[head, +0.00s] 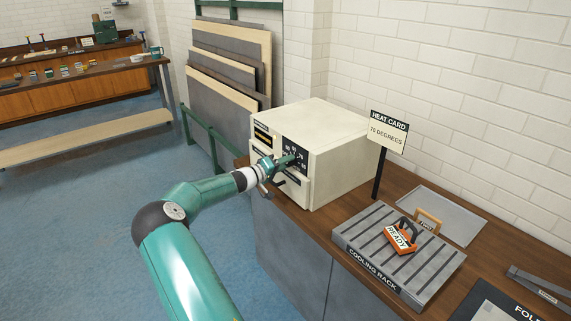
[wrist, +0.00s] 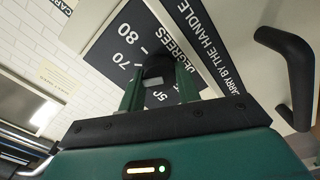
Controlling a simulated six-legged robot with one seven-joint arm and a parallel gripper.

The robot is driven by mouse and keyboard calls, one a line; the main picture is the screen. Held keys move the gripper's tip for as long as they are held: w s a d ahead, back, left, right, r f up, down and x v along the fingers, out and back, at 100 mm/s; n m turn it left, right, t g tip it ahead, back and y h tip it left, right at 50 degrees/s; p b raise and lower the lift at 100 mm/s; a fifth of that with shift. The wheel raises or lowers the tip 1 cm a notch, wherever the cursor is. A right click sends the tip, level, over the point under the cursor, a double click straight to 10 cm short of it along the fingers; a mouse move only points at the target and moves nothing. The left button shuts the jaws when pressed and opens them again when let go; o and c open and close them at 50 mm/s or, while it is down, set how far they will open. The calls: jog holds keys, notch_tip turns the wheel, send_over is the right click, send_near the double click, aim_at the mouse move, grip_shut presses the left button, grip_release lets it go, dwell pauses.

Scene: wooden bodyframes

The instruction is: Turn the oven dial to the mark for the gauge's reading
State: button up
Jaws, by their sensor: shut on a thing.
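The cream oven (head: 335,135) stands on the wooden counter, its front facing my arm. My gripper (head: 287,161) is at this panel. In the wrist view its two green fingers (wrist: 158,92) are shut on the black dial (wrist: 157,66), one on each side. I cannot tell which mark the dial points to; the fingers and dial cover part of the scale. The heat card (head: 388,132) on a black post reads 70 DEGREES.
A black handle (wrist: 288,62) juts out beside the panel, close to my gripper. Right of the oven are a grey cooling rack (head: 355,236) bearing an orange READY piece (head: 399,238), and a flat metal tray (head: 455,212). Boards (head: 225,95) lean behind the oven.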

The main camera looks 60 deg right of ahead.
jog(key=shift+m, duration=1.6)
jog(key=o, duration=1)
jog(key=v, duration=1.4)
jog(key=shift+s, duration=0.1)
